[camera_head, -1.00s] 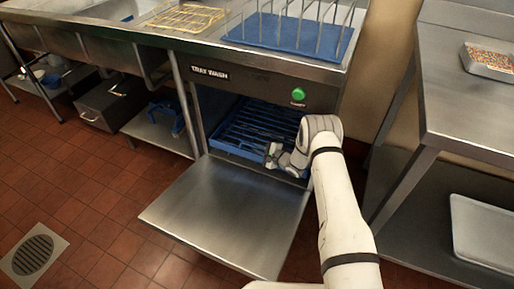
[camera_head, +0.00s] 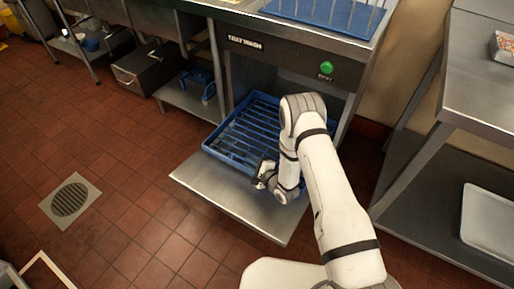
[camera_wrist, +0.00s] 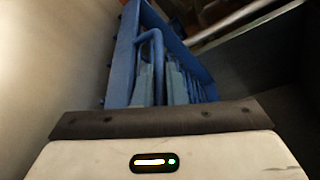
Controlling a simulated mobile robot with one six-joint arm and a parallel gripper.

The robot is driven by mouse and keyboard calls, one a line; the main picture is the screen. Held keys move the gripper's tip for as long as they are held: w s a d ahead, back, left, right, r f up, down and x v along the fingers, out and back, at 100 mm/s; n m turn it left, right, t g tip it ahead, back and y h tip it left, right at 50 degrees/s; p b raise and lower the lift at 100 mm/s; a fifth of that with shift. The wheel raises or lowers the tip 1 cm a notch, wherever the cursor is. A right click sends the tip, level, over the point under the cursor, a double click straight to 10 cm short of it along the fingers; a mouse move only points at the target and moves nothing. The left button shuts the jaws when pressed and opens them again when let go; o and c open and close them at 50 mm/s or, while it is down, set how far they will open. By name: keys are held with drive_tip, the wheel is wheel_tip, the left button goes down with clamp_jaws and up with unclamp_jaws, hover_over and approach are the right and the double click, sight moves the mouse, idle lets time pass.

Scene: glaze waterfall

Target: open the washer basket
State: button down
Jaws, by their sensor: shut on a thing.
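The blue washer basket (camera_head: 222,146) has a slatted bottom and sticks part way out of the tray washer onto its lowered steel door (camera_head: 204,181). Its back part is still inside the washer opening. My gripper (camera_head: 264,172) is at the basket's front edge, low over the door, and is shut on the basket's front. My arm hides the basket's right side and front right corner.
The washer front has a green button (camera_head: 326,68). A blue rack (camera_head: 318,14) stands on top. A steel table (camera_head: 480,100) with a pale tray (camera_head: 488,218) on its lower shelf is at right. The tiled floor at left is clear around a drain (camera_head: 70,200).

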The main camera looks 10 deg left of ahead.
drive_tip(key=s, duration=0.2)
drive_tip(key=s+a, duration=0.2)
drive_tip(key=s, duration=0.1)
drive_tip(key=shift+s, duration=0.3)
drive_tip(key=c, duration=1.5)
unclamp_jaws()
drive_tip(key=p+v, duration=0.1)
drive_tip(key=v, duration=0.6)
drive_tip(key=shift+s+d+r, duration=0.15)
drive_tip(key=shift+s+d, duration=0.05)
drive_tip(key=shift+d, duration=0.1)
